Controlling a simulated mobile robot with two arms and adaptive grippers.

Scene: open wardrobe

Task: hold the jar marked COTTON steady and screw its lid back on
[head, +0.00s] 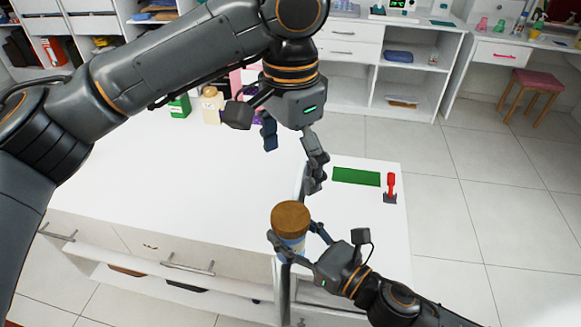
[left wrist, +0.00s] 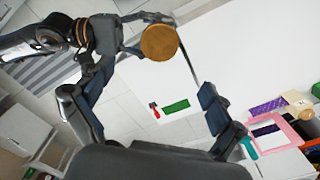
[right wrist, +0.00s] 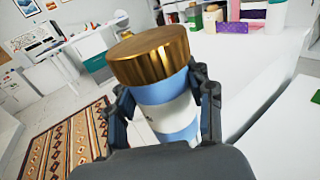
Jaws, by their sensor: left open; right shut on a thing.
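The jar (right wrist: 165,112) is blue with a white band and a small dark mark; I cannot read its label. It shows below its lid in the head view (head: 292,243). The brown, wood-like lid (head: 291,218) sits on top of the jar; I cannot tell how tightly. The lid also shows in the left wrist view (left wrist: 159,42) and looks golden in the right wrist view (right wrist: 148,54). My right gripper (head: 297,236) is shut around the jar's sides below the lid. My left gripper (head: 292,160) is open and empty, above and behind the lid, apart from it.
A green box (head: 180,106) and a beige bottle (head: 211,104) stand at the counter's back. Open tiled floor lies right.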

